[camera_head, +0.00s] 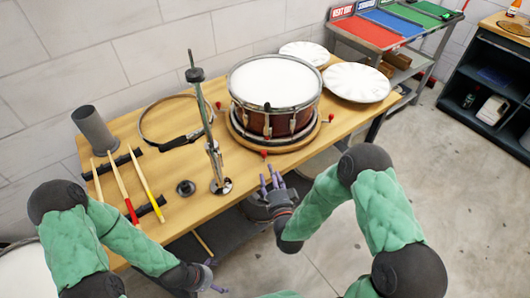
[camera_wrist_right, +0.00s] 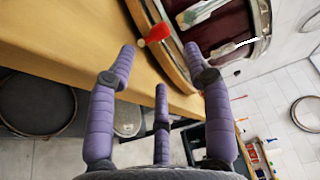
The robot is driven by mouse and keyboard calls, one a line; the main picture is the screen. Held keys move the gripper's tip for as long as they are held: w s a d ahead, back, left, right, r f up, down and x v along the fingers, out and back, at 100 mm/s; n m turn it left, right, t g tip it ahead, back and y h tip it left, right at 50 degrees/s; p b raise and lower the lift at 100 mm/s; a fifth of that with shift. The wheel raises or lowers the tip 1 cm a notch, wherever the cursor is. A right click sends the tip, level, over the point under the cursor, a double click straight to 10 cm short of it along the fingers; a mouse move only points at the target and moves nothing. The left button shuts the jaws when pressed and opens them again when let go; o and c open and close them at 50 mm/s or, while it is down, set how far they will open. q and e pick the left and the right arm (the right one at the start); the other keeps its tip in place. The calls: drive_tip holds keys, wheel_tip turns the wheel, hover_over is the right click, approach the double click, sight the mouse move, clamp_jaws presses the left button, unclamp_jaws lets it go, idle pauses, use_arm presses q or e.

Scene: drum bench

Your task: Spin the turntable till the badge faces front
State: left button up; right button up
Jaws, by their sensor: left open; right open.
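A dark red drum with a white head (camera_head: 275,82) sits on a round wooden turntable (camera_head: 297,145) on the bench. Red-tipped pegs stick out around the turntable; the front one (camera_head: 264,153) points toward me. I cannot make out a badge on the drum side that shows. My right gripper (camera_head: 271,178) is open and empty, just in front of the front peg and apart from it. In the right wrist view, the red peg tip (camera_wrist_right: 158,33) lies beyond the spread purple fingers (camera_wrist_right: 160,62). My left gripper (camera_head: 212,276) is open and empty, low before the bench's front edge.
A metal stand (camera_head: 213,150) rises left of the drum, beside a hoop (camera_head: 150,120). Drumsticks (camera_head: 123,188) and a grey cylinder (camera_head: 95,130) are further left. White drumheads (camera_head: 357,82) lie to the right. The bench front (camera_head: 255,170) near the peg is clear.

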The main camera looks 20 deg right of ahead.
sight(265, 157)
drive_tip(key=w+b, duration=0.1)
drive_tip(key=w, duration=0.4)
drive_tip(key=w+b, duration=0.1)
drive_tip(key=w, duration=0.4)
drive_tip(key=shift+d, duration=0.2)
drive_tip(key=shift+s, duration=0.1)
clamp_jaws()
